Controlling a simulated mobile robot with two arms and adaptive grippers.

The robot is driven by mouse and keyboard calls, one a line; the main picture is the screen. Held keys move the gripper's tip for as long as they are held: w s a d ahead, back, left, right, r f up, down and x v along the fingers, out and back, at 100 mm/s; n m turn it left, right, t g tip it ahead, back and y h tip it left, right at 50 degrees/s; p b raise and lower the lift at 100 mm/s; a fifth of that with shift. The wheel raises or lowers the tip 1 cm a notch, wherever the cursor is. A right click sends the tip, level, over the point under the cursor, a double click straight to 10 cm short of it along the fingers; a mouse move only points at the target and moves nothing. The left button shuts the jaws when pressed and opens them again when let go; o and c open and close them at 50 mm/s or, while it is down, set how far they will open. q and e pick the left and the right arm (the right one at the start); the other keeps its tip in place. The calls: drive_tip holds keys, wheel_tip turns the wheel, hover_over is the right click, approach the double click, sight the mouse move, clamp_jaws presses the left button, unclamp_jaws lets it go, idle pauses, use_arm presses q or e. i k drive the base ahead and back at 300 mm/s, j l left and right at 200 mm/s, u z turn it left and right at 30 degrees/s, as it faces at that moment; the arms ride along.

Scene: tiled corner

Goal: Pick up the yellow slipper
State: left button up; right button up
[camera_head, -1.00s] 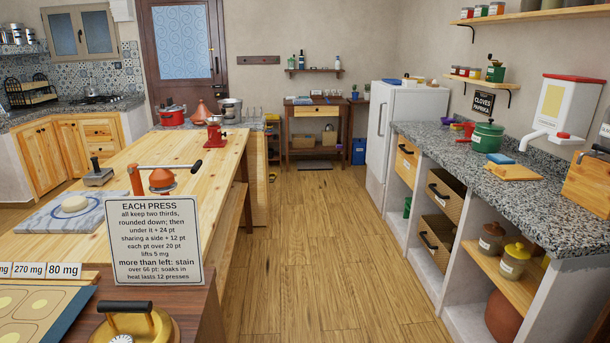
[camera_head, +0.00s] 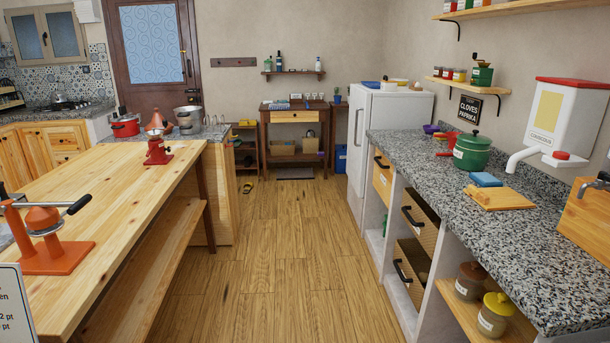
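Neither of my grippers shows in the head view.
A long wooden table (camera_head: 115,215) with red presses lines the left. A granite counter (camera_head: 500,230) with open shelves and a white fridge (camera_head: 388,140) line the right. The wooden floor (camera_head: 290,255) between them is clear. A small desk (camera_head: 296,118) stands at the back.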

sight(249, 186)
drive_tip(key=i+u, duration=0.15)
drive_tip(key=i, duration=0.95)
drive_tip(key=i+l+u, duration=0.1)
drive_tip(key=i, duration=0.95)
drive_tip(key=i+l, duration=0.1)
drive_tip(key=i, duration=4.85)
drive_tip(key=l+z, duration=0.05)
drive_tip(key=l, duration=0.1)
